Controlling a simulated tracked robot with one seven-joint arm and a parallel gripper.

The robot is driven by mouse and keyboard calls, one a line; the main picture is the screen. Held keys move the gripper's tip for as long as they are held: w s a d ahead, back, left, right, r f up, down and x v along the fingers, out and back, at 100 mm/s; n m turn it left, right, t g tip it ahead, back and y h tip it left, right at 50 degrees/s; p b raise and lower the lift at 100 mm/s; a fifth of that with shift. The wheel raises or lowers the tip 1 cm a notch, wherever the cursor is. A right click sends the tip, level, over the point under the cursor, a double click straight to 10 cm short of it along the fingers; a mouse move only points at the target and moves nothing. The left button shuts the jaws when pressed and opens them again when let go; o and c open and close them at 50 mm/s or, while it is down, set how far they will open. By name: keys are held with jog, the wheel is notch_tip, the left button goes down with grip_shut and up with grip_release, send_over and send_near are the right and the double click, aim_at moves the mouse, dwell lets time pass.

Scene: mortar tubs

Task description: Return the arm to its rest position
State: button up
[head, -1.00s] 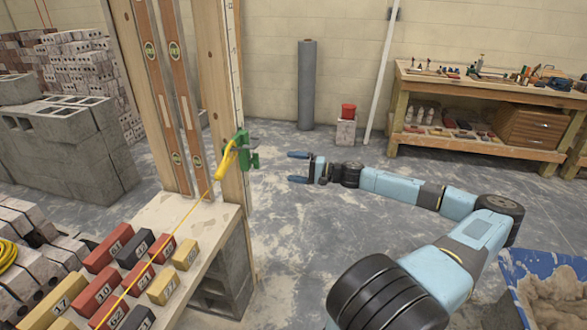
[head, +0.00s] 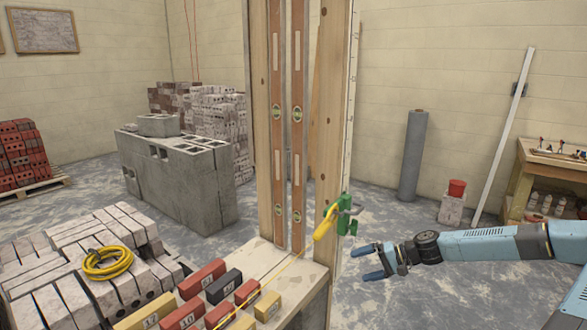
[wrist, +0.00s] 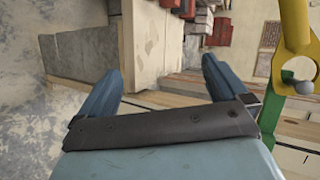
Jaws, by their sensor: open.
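My gripper (head: 367,263) is open and empty in the head view, its two blue fingers pointing left. My arm (head: 480,243) reaches in from the right edge, roughly level, over bare floor. The gripper is just below and to the right of a green clamp (head: 346,212) with a yellow handle, fixed to the wooden post (head: 325,130). In the wrist view my gripper (wrist: 165,60) shows both fingers apart with nothing between them. The yellow handle (wrist: 295,25) is to the right of the fingers there, and no contact shows.
A bench (head: 290,262) carries numbered bricks, with a taut yellow string above them. Grey blocks (head: 185,175) stand behind at left. Paving bricks with a yellow coil (head: 107,263) lie at front left.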

jog(key=s+a+r+n+g+h, duration=0.1)
jog(key=s+n+g+h, duration=0.1)
jog(key=s+g+h, duration=0.4)
jog(key=s+r+t+h, duration=0.2)
jog(key=s+r, duration=0.2)
jog(key=r, duration=0.4)
jog(key=s+d+r+n+t+h, duration=0.1)
jog(key=s+r+h, duration=0.25)
jog(key=r, duration=0.35)
jog(key=s+r+t+h, duration=0.15)
jog(key=s+r, duration=0.25)
jog(key=r, duration=0.4)
jog(key=s+r+t, duration=0.4)
jog(key=s+r, duration=0.8)
jog(key=s, duration=0.3)
jog(key=shift+s+m+y, duration=0.25)
jog(key=shift+m+y, duration=0.05)
jog(key=shift+m, duration=0.1)
